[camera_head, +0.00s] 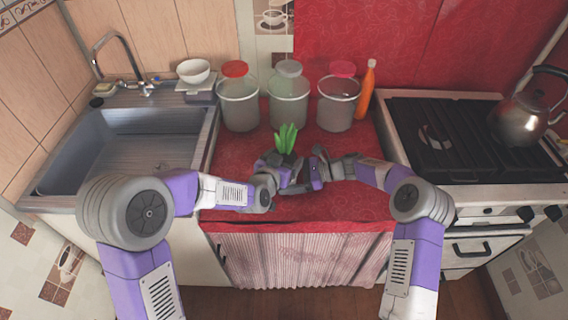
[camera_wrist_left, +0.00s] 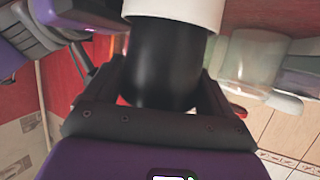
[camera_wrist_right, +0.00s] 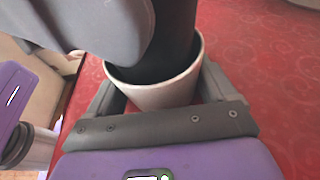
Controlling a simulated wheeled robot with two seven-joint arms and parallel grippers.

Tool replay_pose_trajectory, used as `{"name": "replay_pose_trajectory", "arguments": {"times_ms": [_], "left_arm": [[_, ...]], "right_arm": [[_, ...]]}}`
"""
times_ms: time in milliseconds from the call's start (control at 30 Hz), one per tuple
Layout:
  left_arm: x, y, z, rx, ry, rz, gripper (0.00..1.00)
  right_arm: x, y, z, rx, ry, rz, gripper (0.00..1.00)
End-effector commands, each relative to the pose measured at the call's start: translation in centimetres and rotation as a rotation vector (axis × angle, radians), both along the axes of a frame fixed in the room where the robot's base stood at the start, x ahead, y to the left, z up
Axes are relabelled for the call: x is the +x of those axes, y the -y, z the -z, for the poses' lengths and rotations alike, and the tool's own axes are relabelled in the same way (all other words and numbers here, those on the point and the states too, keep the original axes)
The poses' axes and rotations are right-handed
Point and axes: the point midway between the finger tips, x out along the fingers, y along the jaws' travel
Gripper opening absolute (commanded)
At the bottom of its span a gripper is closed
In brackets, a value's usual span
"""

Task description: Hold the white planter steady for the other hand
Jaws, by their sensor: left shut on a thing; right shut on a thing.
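The white planter (camera_wrist_right: 160,94) is between the fingers of my right gripper (camera_wrist_right: 158,82), which is shut on it. A dark inner pot (camera_wrist_right: 178,42) stands with its lower end inside the planter's mouth. My left gripper (camera_wrist_left: 165,85) is shut on this dark inner pot (camera_wrist_left: 165,62), and the white planter shows beyond it at the top of the left wrist view (camera_wrist_left: 180,12). In the head view, green leaves (camera_head: 287,138) rise just above my left gripper (camera_head: 283,174). The grippers hide the planter and pot there. Whether the pot touches the planter's bottom is hidden.
Three lidded jars, one red-lidded (camera_head: 238,105), and an orange bottle (camera_head: 366,92) stand behind on the red counter (camera_head: 230,200). A sink (camera_head: 125,150) is at left, a stove (camera_head: 450,140) with a kettle (camera_head: 525,118) at right.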

Motion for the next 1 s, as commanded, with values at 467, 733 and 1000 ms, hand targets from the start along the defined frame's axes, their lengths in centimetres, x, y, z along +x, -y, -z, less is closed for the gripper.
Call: {"name": "replay_pose_trajectory", "arguments": {"times_ms": [467,733,1000], "left_arm": [[0.0,0.1,-8.4,-0.002,0.006,0.000,0.44],[0.0,0.0,-8.7,-0.002,0.004,0.000,0.44],[0.0,0.0,-8.7,-0.002,0.004,0.000,0.44]], "right_arm": [[0.0,0.0,0.0,-0.001,0.000,0.000,0.68],[0.0,0.0,0.0,-0.001,0.000,0.000,0.68],[0.0,0.0,0.0,-0.001,0.000,0.000,1.00]]}}
